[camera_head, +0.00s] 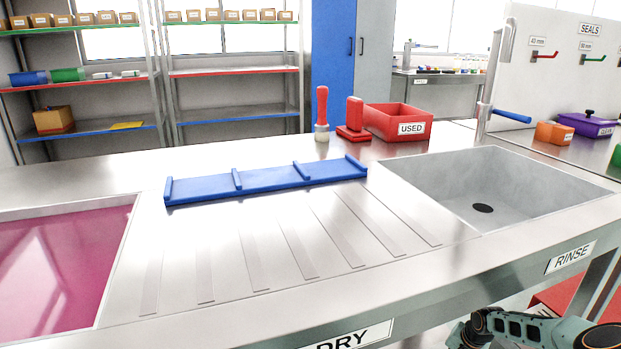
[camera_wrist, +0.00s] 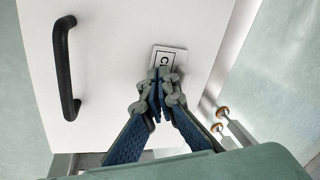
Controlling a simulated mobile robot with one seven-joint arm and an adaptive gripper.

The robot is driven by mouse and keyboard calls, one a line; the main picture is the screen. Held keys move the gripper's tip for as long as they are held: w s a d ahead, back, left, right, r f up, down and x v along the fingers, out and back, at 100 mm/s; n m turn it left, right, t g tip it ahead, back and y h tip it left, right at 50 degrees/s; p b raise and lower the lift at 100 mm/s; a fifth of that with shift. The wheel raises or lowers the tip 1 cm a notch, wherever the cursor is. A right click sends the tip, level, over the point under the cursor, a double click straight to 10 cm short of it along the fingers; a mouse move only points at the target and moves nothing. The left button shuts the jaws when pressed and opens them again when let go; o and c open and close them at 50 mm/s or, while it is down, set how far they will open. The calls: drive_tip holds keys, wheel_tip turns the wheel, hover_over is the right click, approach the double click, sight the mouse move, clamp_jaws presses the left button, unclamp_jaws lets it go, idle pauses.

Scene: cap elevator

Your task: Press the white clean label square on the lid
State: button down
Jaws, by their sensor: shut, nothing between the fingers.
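In the wrist view a white label (camera_wrist: 168,54) with a black border and a black letter C lies on a flat white panel (camera_wrist: 120,40). The panel has a black bar handle (camera_wrist: 66,68) at its left; I cannot tell whether it is the lid. My gripper (camera_wrist: 158,78) is shut and empty, its fingertips overlapping the label's lower part and hiding the rest of its text. I cannot tell whether they touch it. In the head view a purple container (camera_head: 583,123) with a white label stands at the far right; my fingertips do not show there.
The steel counter has a grey sink (camera_head: 440,195) and a blue ribbed rack (camera_head: 265,180). A red USED bin (camera_head: 398,121) stands behind. In the wrist view, copper-coloured fittings (camera_wrist: 221,113) sit right of my fingers. The ribbed drying area (camera_head: 290,245) is clear.

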drive_tip(key=shift+f, duration=0.3)
idle(0.7)
drive_tip(key=shift+r, duration=0.1)
drive_tip(key=shift+w+a+p+v, duration=0.1)
drive_tip(key=shift+w+p+v, duration=0.1)
drive_tip(key=shift+p+v, duration=0.5)
drive_tip(key=shift+w+a+p+v, duration=0.15)
drive_tip(key=shift+p+v, duration=0.2)
drive_tip(key=shift+v, duration=0.55)
drive_tip(key=shift+w+d+p+v, duration=0.1)
drive_tip(key=shift+w+p+v, duration=0.1)
drive_tip(key=shift+p+v, duration=0.5)
drive_tip(key=shift+s+r, duration=0.15)
